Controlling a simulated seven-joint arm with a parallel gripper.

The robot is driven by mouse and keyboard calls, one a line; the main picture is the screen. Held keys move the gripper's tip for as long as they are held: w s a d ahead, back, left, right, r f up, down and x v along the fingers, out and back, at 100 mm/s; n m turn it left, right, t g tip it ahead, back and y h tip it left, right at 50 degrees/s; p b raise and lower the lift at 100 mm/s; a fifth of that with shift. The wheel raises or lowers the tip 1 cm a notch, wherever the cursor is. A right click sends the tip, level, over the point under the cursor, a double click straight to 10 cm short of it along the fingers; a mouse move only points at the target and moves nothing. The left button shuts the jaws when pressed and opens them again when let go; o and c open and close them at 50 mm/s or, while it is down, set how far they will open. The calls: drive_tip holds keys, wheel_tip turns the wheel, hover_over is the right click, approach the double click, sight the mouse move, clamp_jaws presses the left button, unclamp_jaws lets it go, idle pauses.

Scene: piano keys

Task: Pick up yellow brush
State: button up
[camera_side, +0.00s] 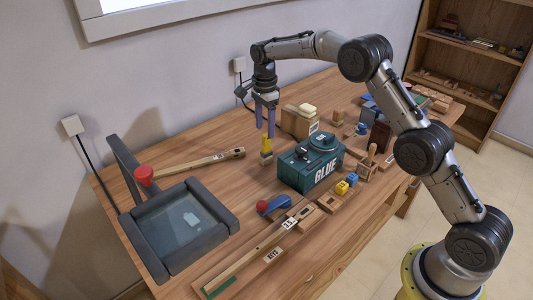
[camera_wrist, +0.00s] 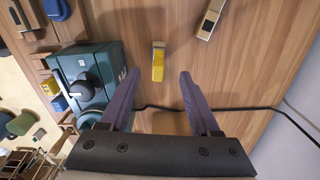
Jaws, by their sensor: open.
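The yellow brush (camera_side: 266,149) is on the wooden table, to the left of the green glue box, with its yellow part at the top and a pale part at its lower end. In the wrist view the yellow brush (camera_wrist: 158,63) shows ahead of and between my two fingers, apart from both. My gripper (camera_side: 265,135) points down just above the brush, its purple fingers apart. In the wrist view my gripper (camera_wrist: 159,75) is open and empty.
The green glue box (camera_side: 312,165) stands close to the right of the brush. A wooden block (camera_side: 296,122) stands behind the box. A black cable (camera_wrist: 245,108) crosses the table.

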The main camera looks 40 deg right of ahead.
sight(266, 145)
drive_tip(key=f, duration=0.7)
drive_tip(key=shift+s+d+f, duration=0.1)
drive_tip(key=shift+s+d, duration=0.05)
drive_tip(key=shift+d, duration=0.1)
clamp_jaws()
